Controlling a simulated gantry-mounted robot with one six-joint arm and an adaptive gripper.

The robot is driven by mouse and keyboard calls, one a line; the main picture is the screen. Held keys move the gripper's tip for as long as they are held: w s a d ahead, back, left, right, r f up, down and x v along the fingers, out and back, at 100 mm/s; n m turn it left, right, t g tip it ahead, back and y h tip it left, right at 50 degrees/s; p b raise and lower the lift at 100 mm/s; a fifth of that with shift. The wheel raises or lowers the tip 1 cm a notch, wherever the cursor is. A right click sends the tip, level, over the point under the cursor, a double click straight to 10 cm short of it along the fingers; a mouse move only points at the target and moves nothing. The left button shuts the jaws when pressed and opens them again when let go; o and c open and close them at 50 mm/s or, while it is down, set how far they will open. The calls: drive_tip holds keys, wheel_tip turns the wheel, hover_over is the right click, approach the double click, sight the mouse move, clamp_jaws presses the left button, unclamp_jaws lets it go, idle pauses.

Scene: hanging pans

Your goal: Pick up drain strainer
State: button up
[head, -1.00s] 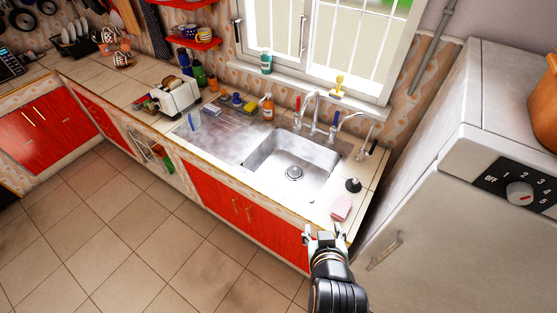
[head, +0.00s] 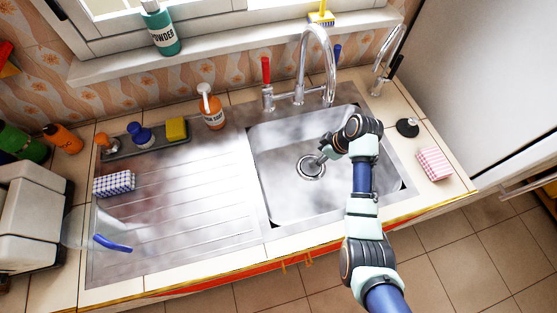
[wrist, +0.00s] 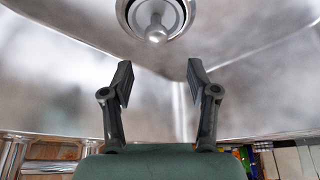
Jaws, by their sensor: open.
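The drain strainer (head: 311,167) is a round metal piece with a central knob, seated at the bottom of the steel sink basin (head: 280,203). In the wrist view the drain strainer (wrist: 156,30) shows at the top, its knob pointing toward me and its upper edge cut off. My gripper (head: 323,153) is inside the basin, just above and to the right of the strainer in the head view. In the wrist view my gripper (wrist: 160,75) is open, with nothing between its fingers. The strainer knob lies beyond the fingertips, roughly centred between them, apart from them.
A tall tap (head: 316,65) stands behind the basin, with a second tap (head: 390,62) at right. A black plug (head: 407,127) and pink checked sponge (head: 434,164) lie right of the basin. The ribbed drainboard (head: 180,205) is left, with a soap bottle (head: 211,107) behind.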

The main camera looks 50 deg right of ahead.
drive_tip(key=shift+s+d+f+b, duration=0.15)
drive_tip(key=shift+f+b, duration=0.1)
drive_tip(key=shift+f, duration=0.3)
drive_tip(key=shift+s+d+f+b, duration=0.1)
drive_tip(key=shift+s+f+b, duration=0.1)
drive_tip(key=shift+f, duration=0.3)
drive_tip(key=shift+w+f, duration=0.15)
drive_tip(key=shift+w, duration=0.1)
drive_tip(key=b+x, duration=0.2)
drive_tip(key=x, duration=0.3)
drive_tip(key=shift+f+b, duration=0.1)
drive_tip(key=shift+b, duration=0.2)
clamp_jaws()
